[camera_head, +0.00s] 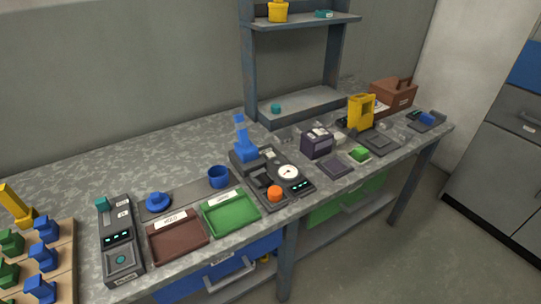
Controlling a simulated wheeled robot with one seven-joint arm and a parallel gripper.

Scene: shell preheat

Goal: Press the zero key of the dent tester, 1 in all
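A grey instrument with a round white dial gauge (288,172) stands at the middle of the bench. It has a dark base, an orange part (274,193) at its front and a small display (298,185) beside the dial. This may be the dent tester, but I cannot read a label. Another grey device (122,241) at the left has a lit display, a teal part on top and a round button (120,259) on its front pad. Which key is the zero key is too small to tell. My gripper is not in view.
A brown tray (178,249) and a green tray (243,222) lie between the two devices. A blue cup (218,177) and a blue knobbed piece (158,202) stand behind them. A wooden rack (66,262) is at far left. A dark purple box (317,143) and yellow stand (360,112) are farther right.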

